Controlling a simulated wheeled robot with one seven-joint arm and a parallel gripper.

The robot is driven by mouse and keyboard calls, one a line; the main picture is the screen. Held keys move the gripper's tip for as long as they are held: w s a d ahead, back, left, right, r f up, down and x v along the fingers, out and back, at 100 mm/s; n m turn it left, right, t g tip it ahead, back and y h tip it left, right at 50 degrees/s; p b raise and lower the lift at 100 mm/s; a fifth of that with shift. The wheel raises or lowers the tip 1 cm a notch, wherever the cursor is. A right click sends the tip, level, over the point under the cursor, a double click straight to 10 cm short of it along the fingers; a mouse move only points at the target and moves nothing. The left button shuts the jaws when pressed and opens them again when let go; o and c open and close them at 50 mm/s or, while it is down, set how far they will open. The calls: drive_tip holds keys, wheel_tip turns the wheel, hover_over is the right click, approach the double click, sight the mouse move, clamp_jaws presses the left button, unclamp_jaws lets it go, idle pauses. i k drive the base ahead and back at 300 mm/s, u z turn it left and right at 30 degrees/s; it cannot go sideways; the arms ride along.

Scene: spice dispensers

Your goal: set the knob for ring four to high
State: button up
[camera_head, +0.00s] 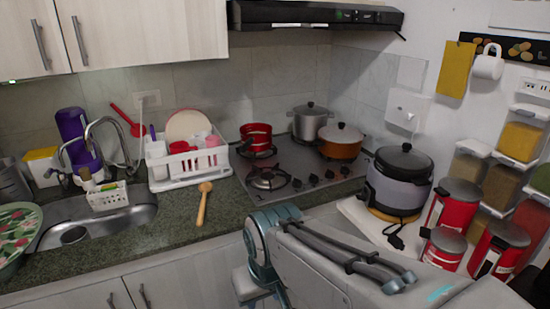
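The dark cooktop (278,162) is set into the counter in the middle of the view. A row of several small dark knobs runs along its front edge, among them a left knob (297,183) and a right knob (345,171). Ring numbers and knob settings are too small to read. The front left burner (268,178) is bare. A red pot (257,137), a steel pot (310,121) and an orange lidded pot (341,141) stand on the cooktop. My arm enters from the lower right, below and in front of the cooktop; my gripper's fingers do not show.
A rice cooker (398,185) and red canisters (452,205) stand on the right. A white dish rack (190,165) and a wooden spoon (204,203) are left of the cooktop, with the sink (140,216) further left. A range hood (315,15) hangs above.

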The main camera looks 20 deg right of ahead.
sight(345, 170)
drive_tip(key=k, duration=0.55)
drive_tip(key=u, duration=0.6)
drive_tip(key=i, duration=1.05)
drive_tip(key=z, duration=0.85)
drive_tip(key=i, duration=0.55)
drive_tip(key=z, duration=0.5)
